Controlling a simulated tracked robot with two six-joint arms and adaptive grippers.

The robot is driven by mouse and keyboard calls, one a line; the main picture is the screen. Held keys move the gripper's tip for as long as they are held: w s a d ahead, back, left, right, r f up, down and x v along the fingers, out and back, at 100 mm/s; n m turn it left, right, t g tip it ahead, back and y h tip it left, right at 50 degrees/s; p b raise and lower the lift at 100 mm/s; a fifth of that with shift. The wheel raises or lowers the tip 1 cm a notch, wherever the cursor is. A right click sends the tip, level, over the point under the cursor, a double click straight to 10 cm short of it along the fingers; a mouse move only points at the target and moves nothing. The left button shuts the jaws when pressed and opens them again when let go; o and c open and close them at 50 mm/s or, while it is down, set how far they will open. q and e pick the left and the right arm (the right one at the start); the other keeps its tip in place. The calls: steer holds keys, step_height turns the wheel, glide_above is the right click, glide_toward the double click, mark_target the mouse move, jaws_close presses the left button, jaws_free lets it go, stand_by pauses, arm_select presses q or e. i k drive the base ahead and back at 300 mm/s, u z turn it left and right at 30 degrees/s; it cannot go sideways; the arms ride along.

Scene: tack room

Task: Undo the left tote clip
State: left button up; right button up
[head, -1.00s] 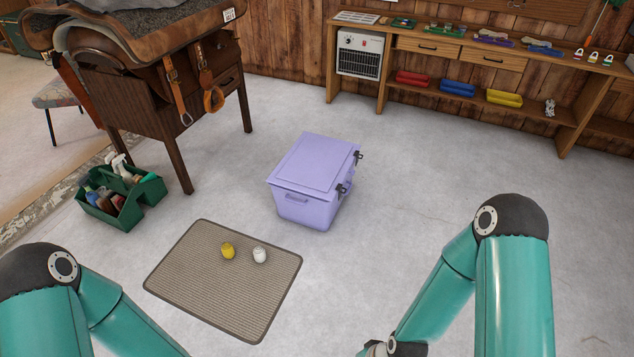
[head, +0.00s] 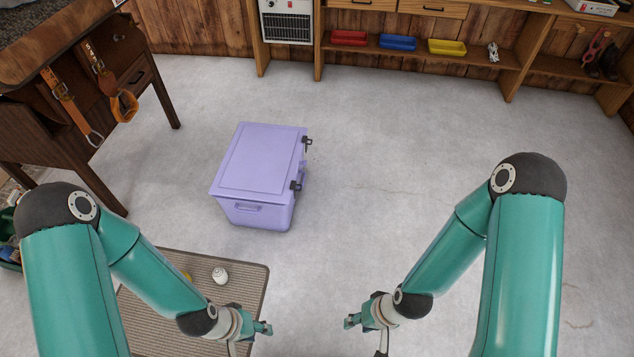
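The lavender tote (head: 258,165) stands upright on the floor with its lid down. Two black clips sit on its right-hand side: a far clip (head: 307,141) and a near clip (head: 296,186). Both stick out a little at the lid edge; whether they are latched is too small to tell. My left gripper (head: 264,328) is low in front of the tote, by the mat's right edge, apart from the tote. My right gripper (head: 351,321) is to its right over bare floor. Both seem empty, and their finger openings are not clear.
A ribbed mat (head: 244,285) lies in front, with a white object (head: 220,275) and a partly hidden yellow one on it. A wooden saddle stand (head: 155,75) is at left. A wooden bench (head: 520,60) with coloured trays runs along the back wall. Floor right of the tote is clear.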

mark_target(293, 186)
steer(key=u, duration=0.15)
steer(key=k, duration=0.95)
steer(key=u, duration=0.1)
steer(key=i, duration=1.45)
steer(key=u, duration=0.45)
steer(key=i, duration=0.95)
steer(key=z, duration=0.1)
